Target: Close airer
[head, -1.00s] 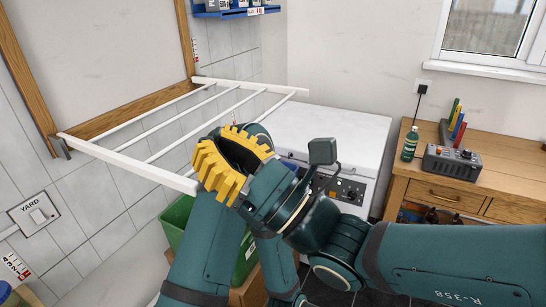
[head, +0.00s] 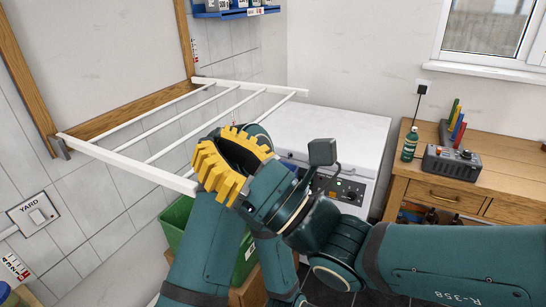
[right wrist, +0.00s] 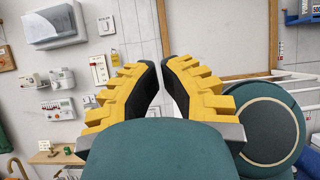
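The airer (head: 125,165) is a white slatted rack. It stands folded out, roughly level, from a wooden frame (head: 130,111) on the left wall. Its near front corner, in the head view, appears right beside my right gripper (head: 236,160). I cannot tell whether they touch, and the arms hide part of the front bar. In the right wrist view, part of the airer shows at the right edge (right wrist: 290,77). My left gripper is not visible.
A white-topped appliance (head: 345,130) stands behind the arms. A green crate (head: 175,222) is below the airer. A wooden bench (head: 455,195) at right carries a bottle (head: 410,144) and a grey device (head: 451,162). A blue shelf (head: 235,12) hangs above.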

